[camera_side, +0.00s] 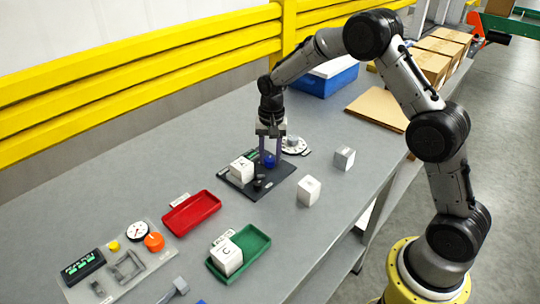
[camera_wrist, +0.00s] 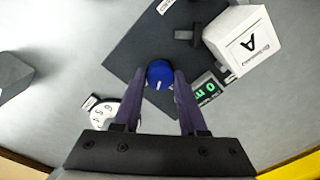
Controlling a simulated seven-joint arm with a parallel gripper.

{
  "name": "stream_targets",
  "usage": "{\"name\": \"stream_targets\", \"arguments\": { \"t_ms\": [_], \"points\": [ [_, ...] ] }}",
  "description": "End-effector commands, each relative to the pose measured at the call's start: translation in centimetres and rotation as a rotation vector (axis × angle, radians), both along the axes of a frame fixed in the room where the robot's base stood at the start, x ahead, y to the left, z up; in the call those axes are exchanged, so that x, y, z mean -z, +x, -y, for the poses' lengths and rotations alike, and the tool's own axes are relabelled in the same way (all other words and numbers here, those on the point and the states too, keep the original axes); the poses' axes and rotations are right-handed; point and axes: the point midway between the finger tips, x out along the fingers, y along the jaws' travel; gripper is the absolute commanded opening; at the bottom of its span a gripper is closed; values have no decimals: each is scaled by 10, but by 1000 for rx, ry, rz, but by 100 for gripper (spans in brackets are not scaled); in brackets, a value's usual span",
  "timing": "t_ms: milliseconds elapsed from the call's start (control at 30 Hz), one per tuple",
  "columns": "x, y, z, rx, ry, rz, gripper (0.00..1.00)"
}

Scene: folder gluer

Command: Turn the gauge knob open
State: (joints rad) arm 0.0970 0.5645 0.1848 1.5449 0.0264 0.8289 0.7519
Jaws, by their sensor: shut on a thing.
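A round blue knob (camera_side: 269,160) with a white pointer line stands on a dark plate (camera_side: 250,192). In the wrist view the blue knob (camera_wrist: 160,72) sits between the two purple fingertips, its pointer line facing down the picture. My gripper (camera_side: 270,158) points down over the plate and is shut on the blue knob; the gripper (camera_wrist: 162,78) also shows in the wrist view. A white dial (camera_side: 294,144) lies beside the plate. An orange knob (camera_side: 154,242) and a round gauge (camera_side: 137,231) are on a separate grey panel. I cannot tell from labels which knob belongs to the gauge.
A white cube marked A (camera_side: 242,169) stands close by my gripper, and a small green-lit display (camera_wrist: 207,90) is beside the knob. Two more cubes stand to the right. Red (camera_side: 191,213) and green (camera_side: 240,251) trays lie nearer the camera.

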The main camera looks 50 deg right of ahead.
Motion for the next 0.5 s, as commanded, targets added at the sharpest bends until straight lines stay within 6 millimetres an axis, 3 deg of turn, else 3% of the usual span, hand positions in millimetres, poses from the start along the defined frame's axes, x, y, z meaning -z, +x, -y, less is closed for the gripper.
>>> {"name": "stream_targets", "arguments": {
  "t_ms": [500],
  "points": [
    [-1,1,1,-490,1,1,0]
  ]
}}
